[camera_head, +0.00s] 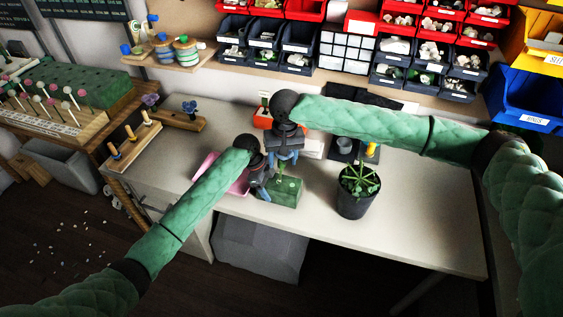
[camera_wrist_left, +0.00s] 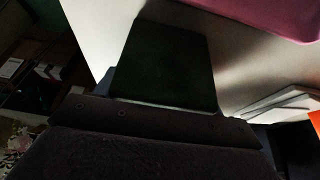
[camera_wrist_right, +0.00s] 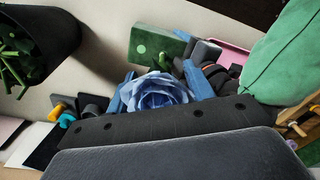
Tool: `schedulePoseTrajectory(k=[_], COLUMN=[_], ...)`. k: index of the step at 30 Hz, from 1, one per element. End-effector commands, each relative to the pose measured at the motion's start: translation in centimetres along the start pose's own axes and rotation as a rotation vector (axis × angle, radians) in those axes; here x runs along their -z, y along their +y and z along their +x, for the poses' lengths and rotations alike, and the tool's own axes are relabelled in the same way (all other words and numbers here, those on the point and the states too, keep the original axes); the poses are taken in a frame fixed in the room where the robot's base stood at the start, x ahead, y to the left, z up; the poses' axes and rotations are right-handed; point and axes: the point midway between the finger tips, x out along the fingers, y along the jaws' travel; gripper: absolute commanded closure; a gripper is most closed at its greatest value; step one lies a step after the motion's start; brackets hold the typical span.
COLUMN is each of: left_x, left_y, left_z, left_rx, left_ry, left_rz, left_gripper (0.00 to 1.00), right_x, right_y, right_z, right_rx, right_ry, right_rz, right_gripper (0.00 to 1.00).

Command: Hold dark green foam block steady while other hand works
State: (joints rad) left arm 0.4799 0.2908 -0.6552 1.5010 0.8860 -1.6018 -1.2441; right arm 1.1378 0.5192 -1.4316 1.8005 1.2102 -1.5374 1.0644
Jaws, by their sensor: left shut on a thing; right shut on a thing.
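The dark green foam block (camera_head: 284,194) stands near the table's front edge. It fills the middle of the left wrist view as a very dark square (camera_wrist_left: 165,62); its green face with a pale round spot shows in the right wrist view (camera_wrist_right: 150,46). My left gripper (camera_head: 262,189) is shut on the block's left side. My right gripper (camera_head: 283,162) is above the block, shut on a blue silk rose (camera_wrist_right: 157,92), whose bloom sits between the blue fingers. The rose's stem is mostly hidden, and I cannot tell whether it touches the block.
A dark pot with a green plant (camera_head: 358,190) stands right of the block. A pink tray (camera_head: 226,172) lies partly behind my left arm. A wooden peg stand (camera_head: 133,146) is at the left. The table's right part is clear.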

Motion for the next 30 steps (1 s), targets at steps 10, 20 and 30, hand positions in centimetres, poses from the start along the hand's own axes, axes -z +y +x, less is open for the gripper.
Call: schedulePoseTrajectory(k=[10, 20, 30], left_x=[0.0, 0.0, 0.0], left_y=[0.0, 0.0, 0.0], left_z=[0.0, 0.0, 0.0], left_rx=[0.0, 0.0, 0.0], left_ry=[0.0, 0.0, 0.0], left_rz=[0.0, 0.0, 0.0], left_gripper=[0.82, 0.82, 0.82], right_x=[0.0, -0.1, -0.2], right_y=[0.0, 0.0, 0.0], right_z=[-0.3, -0.6, -1.7], right_rx=[0.0, 0.0, 0.0], right_ry=[0.0, 0.001, 0.001], right_rz=[0.0, 0.0, 0.0], right_gripper=[0.73, 0.73, 0.73])
